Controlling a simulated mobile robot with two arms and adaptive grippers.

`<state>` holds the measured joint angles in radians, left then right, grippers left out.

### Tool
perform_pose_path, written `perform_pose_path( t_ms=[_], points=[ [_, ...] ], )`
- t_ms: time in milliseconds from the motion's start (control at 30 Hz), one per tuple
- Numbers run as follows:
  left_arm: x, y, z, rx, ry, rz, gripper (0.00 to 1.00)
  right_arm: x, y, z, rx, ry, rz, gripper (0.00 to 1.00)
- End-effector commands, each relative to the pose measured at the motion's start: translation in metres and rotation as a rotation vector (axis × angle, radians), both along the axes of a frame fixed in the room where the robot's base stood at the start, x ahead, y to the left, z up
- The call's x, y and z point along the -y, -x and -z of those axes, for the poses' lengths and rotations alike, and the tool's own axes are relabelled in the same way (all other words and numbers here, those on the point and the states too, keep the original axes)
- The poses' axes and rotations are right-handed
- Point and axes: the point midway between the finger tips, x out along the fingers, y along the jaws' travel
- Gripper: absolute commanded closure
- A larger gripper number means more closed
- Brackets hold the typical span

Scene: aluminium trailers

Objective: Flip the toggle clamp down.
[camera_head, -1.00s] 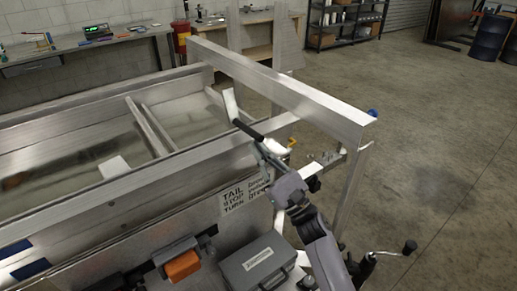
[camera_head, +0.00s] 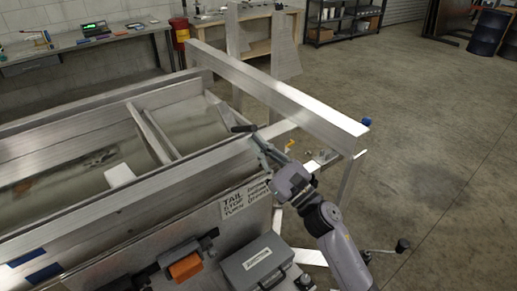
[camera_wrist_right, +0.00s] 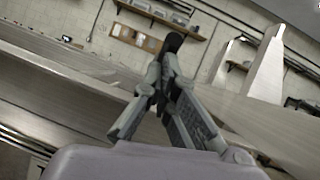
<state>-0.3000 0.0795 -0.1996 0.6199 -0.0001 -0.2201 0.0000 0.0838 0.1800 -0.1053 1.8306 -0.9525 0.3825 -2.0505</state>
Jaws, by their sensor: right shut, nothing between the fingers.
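The toggle clamp's black handle (camera_head: 243,128) shows at the trailer's corner, near the long top rail. The rest of the clamp is hard to make out behind my gripper. My right gripper (camera_head: 262,146) is shut and empty, with its fingertips close to the handle. In the right wrist view the shut fingertips (camera_wrist_right: 163,72) lie just below the black handle (camera_wrist_right: 172,44), in line with it. I cannot tell whether they touch. My left gripper is not in view.
The aluminium rail (camera_head: 285,92) runs just behind the handle. A grey case (camera_head: 258,262) and an orange block (camera_head: 186,267) are at the front. A lettered label (camera_head: 245,200) is on the trailer side. Open floor (camera_head: 440,170) lies to the right.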

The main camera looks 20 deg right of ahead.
Motion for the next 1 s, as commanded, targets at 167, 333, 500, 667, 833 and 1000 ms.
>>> perform_pose_path(
  t_ms=[167,333,500,667,833,1000],
  points=[
    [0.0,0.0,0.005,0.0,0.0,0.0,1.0,-0.002,-0.004,-0.016,0.004,0.003,0.0,1.0],
    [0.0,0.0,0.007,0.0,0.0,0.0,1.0,-0.004,-0.011,-0.031,0.005,0.003,-0.001,1.0],
    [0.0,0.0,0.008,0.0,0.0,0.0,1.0,-0.007,-0.018,-0.043,0.003,0.002,-0.001,1.0],
    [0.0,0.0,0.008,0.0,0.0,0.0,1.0,-0.01,-0.025,-0.051,0.002,0.002,0.0,1.0],
    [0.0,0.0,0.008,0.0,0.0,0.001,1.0,-0.012,-0.031,-0.056,0.001,0.002,0.0,1.0],
    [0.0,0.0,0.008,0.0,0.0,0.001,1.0,-0.014,-0.035,-0.06,0.0,0.001,0.0,1.0]
  ],
)
